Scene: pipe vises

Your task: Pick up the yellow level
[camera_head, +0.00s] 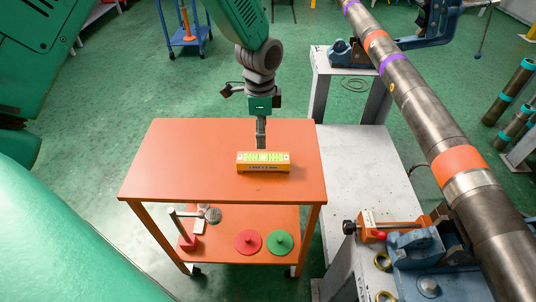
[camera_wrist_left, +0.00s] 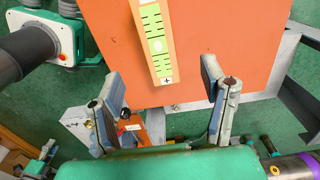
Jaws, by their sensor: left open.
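The yellow level (camera_head: 263,167) lies flat on the orange top of a cart (camera_head: 180,160), near its right side, with a green graduated label showing. My left gripper (camera_head: 261,141) reaches down from the top and is just behind the level in the head view. In the left wrist view the level (camera_wrist_left: 154,42) extends between and beyond the two spread fingers of the left gripper (camera_wrist_left: 162,75). The fingers are open, and no contact with the level is visible. My right gripper is not in view.
The cart's lower shelf (camera_head: 222,222) holds a red disc (camera_head: 248,242), a green disc (camera_head: 280,242) and a red-based tool. A long pipe (camera_head: 430,120) runs along the right, with a blue vise (camera_head: 415,245) near a grey bench (camera_head: 370,170). The cart top around the level is clear.

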